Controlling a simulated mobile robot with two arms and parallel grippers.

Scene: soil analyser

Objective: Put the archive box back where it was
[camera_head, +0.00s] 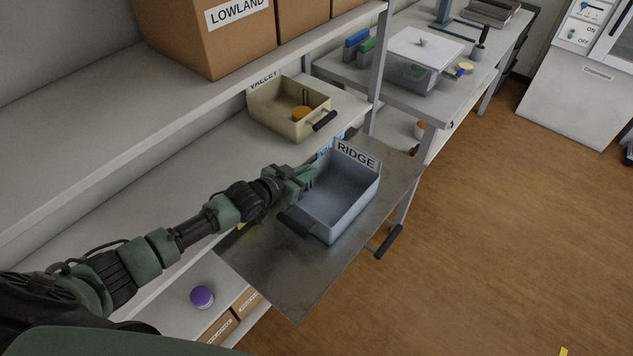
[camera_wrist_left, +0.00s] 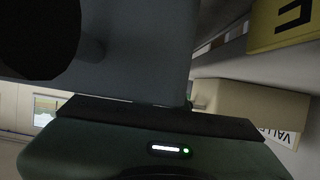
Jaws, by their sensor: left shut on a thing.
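A grey-blue open bin labelled RIDGE (camera_head: 345,200) stands on a metal pull-out board (camera_head: 285,285) in front of the shelf. It looks empty, with a black handle low at its near left side. My left gripper (camera_head: 308,174) is shut on the bin's left wall. In the left wrist view the bin's wall (camera_wrist_left: 130,55) fills the upper left; the fingertips are hidden there. Large brown boxes, one labelled LOWLAND (camera_head: 205,35), stand on the upper shelf. Which thing is the archive box I cannot tell. My right gripper is out of view.
A beige bin labelled VALLEY (camera_head: 277,118), holding an orange-lidded item, stands on the middle shelf behind; it also shows in the left wrist view (camera_wrist_left: 250,108). A purple-lidded jar (camera_head: 202,296) and small labelled boxes sit below. Shelf left of VALLEY is bare.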

